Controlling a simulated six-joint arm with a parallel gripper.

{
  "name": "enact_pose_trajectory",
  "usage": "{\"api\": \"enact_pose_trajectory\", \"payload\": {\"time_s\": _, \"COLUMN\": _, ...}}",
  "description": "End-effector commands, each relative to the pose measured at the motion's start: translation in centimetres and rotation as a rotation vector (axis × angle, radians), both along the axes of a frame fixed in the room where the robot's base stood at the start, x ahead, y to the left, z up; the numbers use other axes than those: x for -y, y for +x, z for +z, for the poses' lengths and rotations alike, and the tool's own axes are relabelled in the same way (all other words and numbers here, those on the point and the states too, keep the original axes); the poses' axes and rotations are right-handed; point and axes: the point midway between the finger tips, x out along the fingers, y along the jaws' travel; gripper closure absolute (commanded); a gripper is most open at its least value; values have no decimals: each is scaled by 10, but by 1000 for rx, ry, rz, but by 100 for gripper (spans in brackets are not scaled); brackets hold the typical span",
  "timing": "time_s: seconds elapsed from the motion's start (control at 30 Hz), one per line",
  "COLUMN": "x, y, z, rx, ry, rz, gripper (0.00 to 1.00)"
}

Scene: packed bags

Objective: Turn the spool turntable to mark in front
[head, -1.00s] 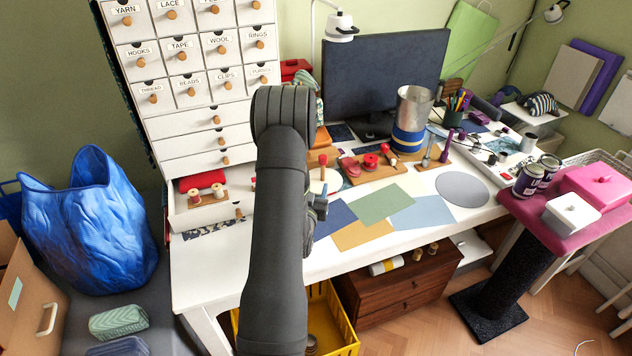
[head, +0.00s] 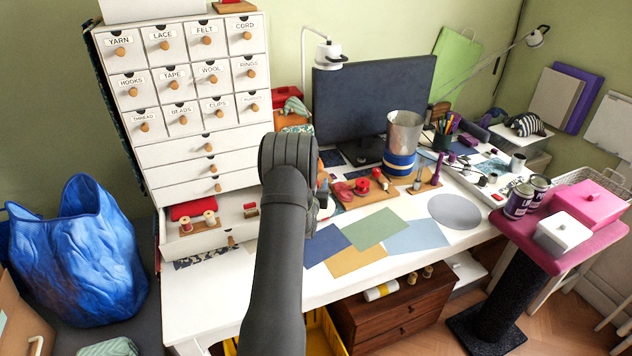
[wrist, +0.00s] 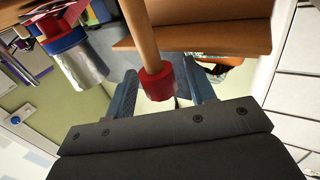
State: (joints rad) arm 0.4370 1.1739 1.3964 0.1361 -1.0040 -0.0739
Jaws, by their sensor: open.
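A wooden rod with a red end (wrist: 155,82) stands between the fingers of my gripper (wrist: 161,70) in the wrist view. The fingers are blue-grey and spread apart on either side of it; I cannot tell whether either one touches it. In the head view an orange-red peg (head: 322,180) shows just right of my arm, which hides most of what is there. The spool turntable itself cannot be clearly made out behind the arm, and no mark is visible.
A metal can with a blue band (head: 402,140) stands on the white desk (head: 225,290). Boards with red spools (head: 365,190) lie near it. A monitor (head: 372,105) stands behind, and a labelled drawer cabinet (head: 185,150) with an open drawer is at left. Flat coloured sheets (head: 378,230) cover the desk front.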

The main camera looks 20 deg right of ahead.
Motion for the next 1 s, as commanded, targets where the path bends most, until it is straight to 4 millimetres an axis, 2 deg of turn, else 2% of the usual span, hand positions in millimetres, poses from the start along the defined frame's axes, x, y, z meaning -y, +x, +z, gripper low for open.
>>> {"api": "enact_pose_trajectory", "payload": {"time_s": 0.2, "x": 8, "y": 12, "z": 0, "rx": 0, "ry": 0, "rz": 0, "gripper": 50}}
{"api": "enact_pose_trajectory", "payload": {"time_s": 0.47, "x": 8, "y": 13, "z": 0, "rx": -1, "ry": 1, "rz": 0, "gripper": 50}}
{"api": "enact_pose_trajectory", "payload": {"time_s": 0.53, "x": 8, "y": 13, "z": 0, "rx": -1, "ry": 1, "rz": 0, "gripper": 58}}
{"api": "enact_pose_trajectory", "payload": {"time_s": 0.73, "x": 8, "y": 13, "z": 0, "rx": 0, "ry": 0, "rz": 0, "gripper": 97}}
{"api": "enact_pose_trajectory", "payload": {"time_s": 0.77, "x": 8, "y": 13, "z": 0, "rx": 0, "ry": 0, "rz": 0, "gripper": 100}}
{"api": "enact_pose_trajectory", "payload": {"time_s": 1.0, "x": 8, "y": 14, "z": 1, "rx": 3, "ry": 1, "rz": -26, "gripper": 100}}
